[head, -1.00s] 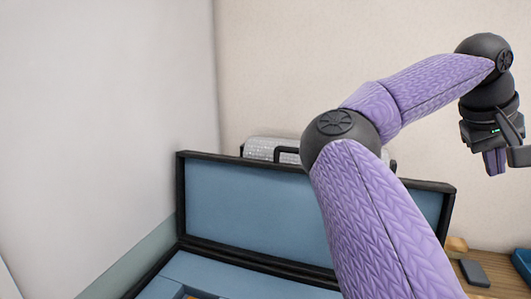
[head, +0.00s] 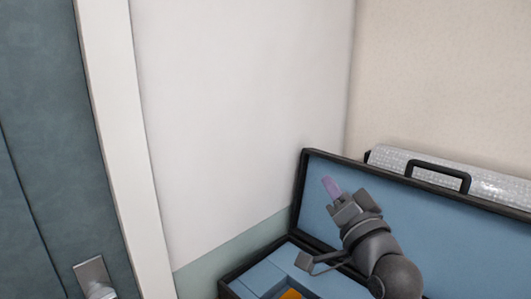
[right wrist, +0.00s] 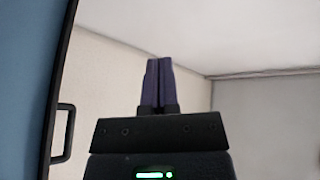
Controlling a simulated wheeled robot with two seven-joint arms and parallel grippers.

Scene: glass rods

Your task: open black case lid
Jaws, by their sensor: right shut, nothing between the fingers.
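The black case stands open, its lid (head: 435,218) raised and showing a blue inner lining with a black rim. The lid's blue lining also shows at the left edge of the right wrist view (right wrist: 28,75). The case's lower part (head: 270,268) has blue padded compartments, with something orange partly seen inside. My right gripper (head: 331,187) is in front of the raised lid, above the case, with its purple fingers closed together and empty. The fingers also show shut in the right wrist view (right wrist: 157,82). My left gripper is not in view.
A white wall (head: 240,110) rises at the left of the black case. A teal door (head: 40,150) with a metal handle (head: 92,275) is at the far left.

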